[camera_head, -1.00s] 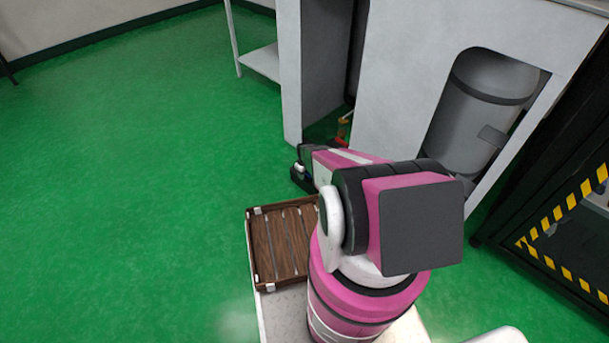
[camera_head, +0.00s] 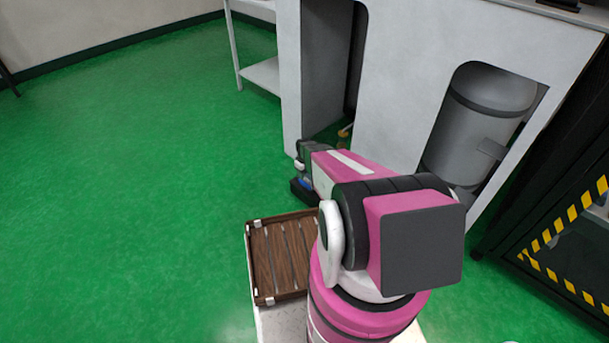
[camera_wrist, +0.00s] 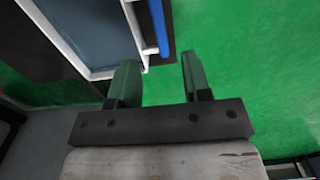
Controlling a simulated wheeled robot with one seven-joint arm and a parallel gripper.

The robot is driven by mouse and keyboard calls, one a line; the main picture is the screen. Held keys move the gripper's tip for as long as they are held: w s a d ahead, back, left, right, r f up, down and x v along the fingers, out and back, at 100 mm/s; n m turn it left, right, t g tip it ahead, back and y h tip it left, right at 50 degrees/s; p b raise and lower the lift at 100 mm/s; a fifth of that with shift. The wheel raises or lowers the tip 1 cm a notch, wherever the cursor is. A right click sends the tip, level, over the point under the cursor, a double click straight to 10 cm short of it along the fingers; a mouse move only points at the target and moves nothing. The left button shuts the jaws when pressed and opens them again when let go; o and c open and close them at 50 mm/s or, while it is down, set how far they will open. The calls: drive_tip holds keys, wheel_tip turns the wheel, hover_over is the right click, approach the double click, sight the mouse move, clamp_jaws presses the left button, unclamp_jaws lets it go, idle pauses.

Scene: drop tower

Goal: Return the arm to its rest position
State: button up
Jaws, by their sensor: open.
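My gripper (camera_wrist: 155,82) shows in the wrist view with its two fingers apart and nothing between them. Green floor lies beyond the fingertips. In the head view my pink and black arm reaches forward over the base. The end of the arm (camera_head: 303,180) is close to the lower part of the grey cabinet; the fingers themselves are hard to make out there.
A brown slatted wooden tray (camera_head: 280,257) sits on my base, left of the arm. The grey cabinet (camera_head: 395,75) stands ahead, with a grey cylinder (camera_head: 480,125) in its opening. A black frame with yellow-black striping (camera_head: 570,215) is at right. Open green floor (camera_head: 130,180) lies left.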

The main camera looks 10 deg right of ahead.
drive_tip(key=s+a+r+m, duration=0.2)
drive_tip(key=s+r, duration=0.5)
drive_tip(key=r, duration=0.4)
drive_tip(key=s+a+r+m, duration=0.2)
drive_tip(key=s+r, duration=0.6)
drive_tip(key=r, duration=0.3)
drive_tip(key=s+a+r+m, duration=0.2)
drive_tip(key=s+r, duration=0.6)
drive_tip(key=r, duration=0.4)
drive_tip(key=shift+a, duration=0.2)
